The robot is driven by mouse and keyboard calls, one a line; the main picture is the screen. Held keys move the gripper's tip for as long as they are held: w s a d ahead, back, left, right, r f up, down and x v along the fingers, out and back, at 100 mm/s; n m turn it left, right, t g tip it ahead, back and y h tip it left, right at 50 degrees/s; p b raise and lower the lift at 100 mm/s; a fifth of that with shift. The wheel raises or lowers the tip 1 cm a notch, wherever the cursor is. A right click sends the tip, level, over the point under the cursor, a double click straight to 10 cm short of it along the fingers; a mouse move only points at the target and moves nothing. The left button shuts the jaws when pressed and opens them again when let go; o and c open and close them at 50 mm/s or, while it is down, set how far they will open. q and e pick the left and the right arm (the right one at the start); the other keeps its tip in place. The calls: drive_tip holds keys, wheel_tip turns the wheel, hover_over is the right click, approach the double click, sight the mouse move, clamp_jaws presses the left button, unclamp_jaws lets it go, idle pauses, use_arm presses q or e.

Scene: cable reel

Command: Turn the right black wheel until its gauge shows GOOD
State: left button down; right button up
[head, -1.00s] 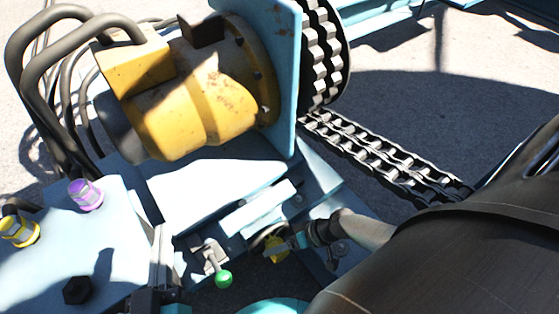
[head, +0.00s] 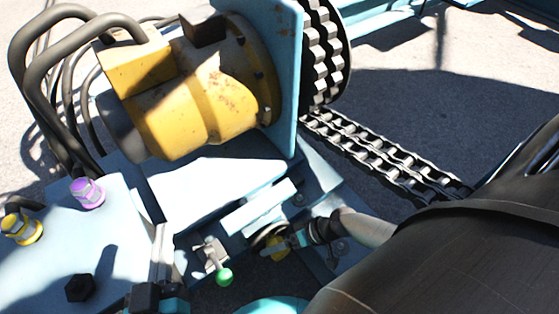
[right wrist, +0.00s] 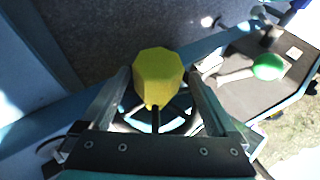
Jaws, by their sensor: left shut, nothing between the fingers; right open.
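The black wheel (head: 262,238) sits low in the middle of the head view, partly hidden by my right gripper. A yellow faceted knob (right wrist: 158,76) stands over the spoked black wheel (right wrist: 156,120) in the right wrist view. My right gripper (right wrist: 158,98) is open, with one finger on each side of the knob and over the wheel. I cannot tell whether the fingers touch it. My left gripper (head: 161,255) is shut and empty, left of the wheel. No readable gauge shows in either view.
A lever with a green ball (head: 224,276) stands just left of the wheel, between my grippers. A yellow motor (head: 200,105) with thick black hoses is behind. A chain (head: 385,160) runs to the right. Purple (head: 87,192) and yellow (head: 22,229) fittings stand at left.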

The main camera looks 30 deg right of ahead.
sight(278, 242)
drive_tip(key=shift+r+p, duration=0.6)
drive_tip(key=shift+r, duration=0.35)
drive_tip(key=shift+a+r+p, duration=0.1)
drive_tip(key=shift+r+p, duration=0.35)
drive_tip(key=shift+r, duration=0.2)
drive_tip(key=shift+a+r+p, duration=0.2)
drive_tip(key=shift+r+p, duration=0.25)
drive_tip(key=shift+r, duration=0.25)
drive_tip(key=shift+a+r+p, duration=0.1)
drive_tip(key=shift+r+p, duration=0.5)
drive_tip(key=shift+r, duration=0.25)
use_arm(q)
drive_tip(key=s+a+f+g+y+p, duration=0.2)
drive_tip(key=s+a+g+y, duration=0.25)
drive_tip(key=a+g, duration=0.55)
use_arm(e)
drive_tip(key=shift+d+r, duration=0.25)
drive_tip(key=shift+r, duration=0.85)
use_arm(q)
drive_tip(key=s+a+f+g+y+p, duration=0.1)
drive_tip(key=s+f+p, duration=0.3)
drive_tip(key=f, duration=0.9)
drive_tip(key=shift+a+f+g+p, duration=0.15)
drive_tip(key=shift+f+g+p, duration=0.25)
drive_tip(key=shift+g+p, duration=0.7)
use_arm(e)
wheel_tip(278, 242, up, 11)
